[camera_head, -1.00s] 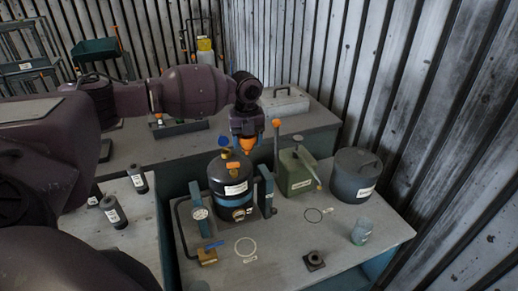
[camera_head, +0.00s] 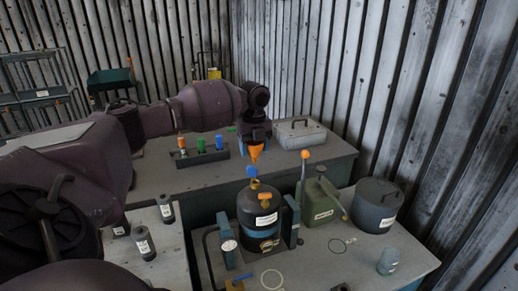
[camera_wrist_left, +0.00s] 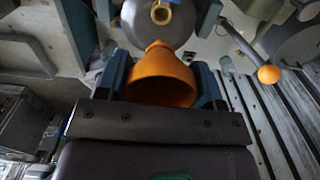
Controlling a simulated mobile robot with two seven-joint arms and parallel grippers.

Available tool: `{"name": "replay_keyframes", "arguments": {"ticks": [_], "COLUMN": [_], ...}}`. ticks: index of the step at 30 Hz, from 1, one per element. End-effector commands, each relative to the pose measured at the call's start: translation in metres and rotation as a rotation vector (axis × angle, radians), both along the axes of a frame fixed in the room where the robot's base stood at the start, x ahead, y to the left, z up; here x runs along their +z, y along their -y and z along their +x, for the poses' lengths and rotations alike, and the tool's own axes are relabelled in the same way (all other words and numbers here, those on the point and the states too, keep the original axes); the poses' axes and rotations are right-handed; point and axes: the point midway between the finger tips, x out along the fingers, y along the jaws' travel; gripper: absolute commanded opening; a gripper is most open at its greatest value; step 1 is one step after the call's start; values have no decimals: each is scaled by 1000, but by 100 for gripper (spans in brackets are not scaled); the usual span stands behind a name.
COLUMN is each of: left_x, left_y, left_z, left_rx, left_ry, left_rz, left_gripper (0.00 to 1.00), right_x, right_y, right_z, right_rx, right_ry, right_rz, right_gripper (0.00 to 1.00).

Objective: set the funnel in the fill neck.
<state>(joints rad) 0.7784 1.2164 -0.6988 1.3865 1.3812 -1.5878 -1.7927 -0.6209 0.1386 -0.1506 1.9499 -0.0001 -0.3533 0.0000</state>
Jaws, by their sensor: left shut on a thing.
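My left gripper (camera_head: 257,140) is shut on the orange funnel (camera_head: 256,153), its narrow end down. In the left wrist view the funnel (camera_wrist_left: 160,78) sits between the two blue fingers (camera_wrist_left: 160,85), its spout pointing at the brass fill neck (camera_wrist_left: 161,14). The neck is on top of the dark round tank (camera_head: 250,207), which has a blue band, a white label and an orange tag. In the head view the funnel is above the tank top, with a gap. A blue piece (camera_head: 252,171) shows over the tank top. My right gripper is not in view.
A grey lidded pot (camera_head: 377,206) is farther right. A rack with coloured pieces (camera_head: 202,157) and a grey case (camera_head: 301,134) are on the back bench. The front right bench has free room.

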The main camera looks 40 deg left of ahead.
Motion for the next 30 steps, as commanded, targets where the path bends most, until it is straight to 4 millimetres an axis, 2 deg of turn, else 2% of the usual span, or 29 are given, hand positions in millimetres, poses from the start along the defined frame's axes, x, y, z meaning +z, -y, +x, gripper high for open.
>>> {"name": "replay_keyframes", "arguments": {"ticks": [30], "left_x": [-60], "left_y": [1], "left_z": [0], "left_rx": [4], "left_ry": [0], "left_rz": [0], "left_gripper": [48], "right_x": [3], "right_y": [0], "right_z": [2], "right_rx": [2], "right_ry": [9], "right_rz": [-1], "right_gripper": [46]}}
